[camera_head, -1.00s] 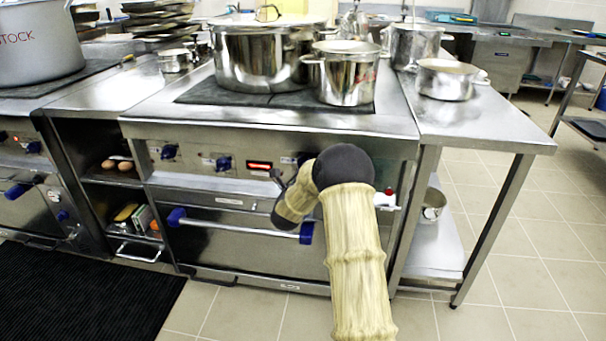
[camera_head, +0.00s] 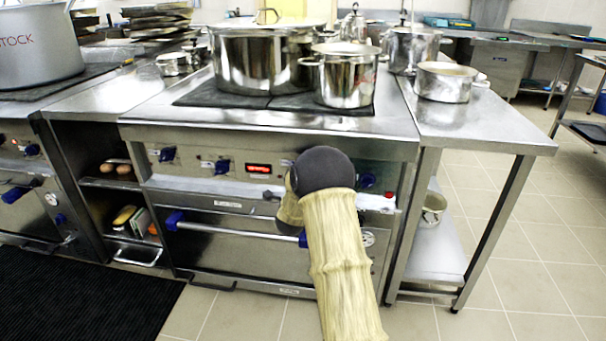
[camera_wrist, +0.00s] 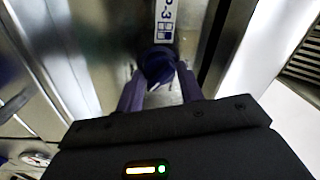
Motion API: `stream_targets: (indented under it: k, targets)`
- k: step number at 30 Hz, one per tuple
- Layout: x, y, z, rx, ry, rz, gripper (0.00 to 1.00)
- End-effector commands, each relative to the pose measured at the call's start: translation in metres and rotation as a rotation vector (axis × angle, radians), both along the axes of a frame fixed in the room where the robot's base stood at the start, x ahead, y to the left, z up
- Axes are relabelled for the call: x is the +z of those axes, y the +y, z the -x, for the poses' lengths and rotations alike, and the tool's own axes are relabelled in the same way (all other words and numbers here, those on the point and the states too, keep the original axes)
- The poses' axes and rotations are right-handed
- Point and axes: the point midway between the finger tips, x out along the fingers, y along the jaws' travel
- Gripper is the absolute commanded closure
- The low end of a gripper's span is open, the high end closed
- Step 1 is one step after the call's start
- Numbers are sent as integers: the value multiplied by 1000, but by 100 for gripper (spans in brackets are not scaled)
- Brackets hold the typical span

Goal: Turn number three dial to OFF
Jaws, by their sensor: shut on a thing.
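The number three dial (camera_wrist: 158,62) is a dark blue knob in the wrist view, below a white label marked with a 3 (camera_wrist: 166,22). My gripper (camera_wrist: 159,76) has one finger on each side of this dial and is shut on it. Its pointer position is hard to read. In the head view my arm's dark joint hides this dial and most of the gripper. Other blue dials show on the stove front: two at left (camera_head: 168,154) (camera_head: 222,166) and one at right (camera_head: 367,181).
A red lit display (camera_head: 258,169) sits between the dials. The oven handle (camera_head: 235,231) runs below the panel. A large pot (camera_head: 255,65) and a smaller pot (camera_head: 346,80) stand on the stovetop. Tiled floor (camera_head: 520,250) at right is clear.

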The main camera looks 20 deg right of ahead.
Motion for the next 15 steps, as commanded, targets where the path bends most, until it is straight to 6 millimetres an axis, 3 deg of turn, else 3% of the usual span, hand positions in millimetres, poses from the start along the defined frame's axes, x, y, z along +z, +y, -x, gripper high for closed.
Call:
stream_targets:
  k: [15]
  targets:
    - [-1,2,0,6,280,403,86]
